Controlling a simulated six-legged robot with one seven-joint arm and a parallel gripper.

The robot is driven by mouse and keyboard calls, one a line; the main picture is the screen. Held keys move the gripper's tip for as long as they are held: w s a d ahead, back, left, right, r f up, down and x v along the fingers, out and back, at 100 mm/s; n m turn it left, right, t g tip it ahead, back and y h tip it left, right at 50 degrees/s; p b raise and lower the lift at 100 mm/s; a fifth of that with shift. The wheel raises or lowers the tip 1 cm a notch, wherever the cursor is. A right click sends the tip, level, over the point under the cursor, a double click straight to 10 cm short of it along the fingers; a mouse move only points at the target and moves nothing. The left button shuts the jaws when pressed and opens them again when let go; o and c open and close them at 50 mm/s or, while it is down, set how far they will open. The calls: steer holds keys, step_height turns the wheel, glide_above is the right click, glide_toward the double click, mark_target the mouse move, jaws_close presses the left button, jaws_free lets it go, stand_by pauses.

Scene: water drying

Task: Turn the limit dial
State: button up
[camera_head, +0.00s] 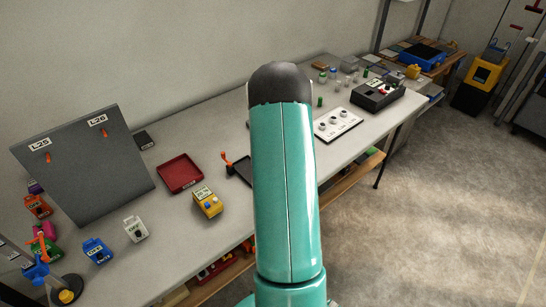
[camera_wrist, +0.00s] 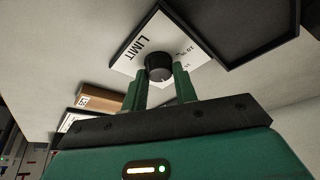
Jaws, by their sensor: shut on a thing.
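In the wrist view, the limit dial (camera_wrist: 158,64) is a round black knob on a white plate (camera_wrist: 128,62) printed "LIMIT", with small scale marks to its right. My gripper (camera_wrist: 158,76) has two green fingers, one on each side of the knob, and is shut on it. The knob's pointer and exact setting are not clear. In the head view, my teal arm covers the middle of the bench, and my gripper and the limit dial are hidden there.
A dark, framed panel or tray (camera_wrist: 240,25) lies close beside the plate in the wrist view. On the long bench (camera_head: 185,240) stand a red tray (camera_head: 180,172), a yellow device (camera_head: 208,202), a white panel with knobs (camera_head: 338,124) and a black box (camera_head: 378,95). Open floor lies right.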

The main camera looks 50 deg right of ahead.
stand_by(0.3)
steer(key=o, duration=1)
steer(key=shift+c, duration=0.2)
steer(key=shift+r, duration=0.15)
steer(key=v, duration=1.3)
steer(key=shift+a+r, duration=0.2)
steer(key=shift+s, duration=0.1)
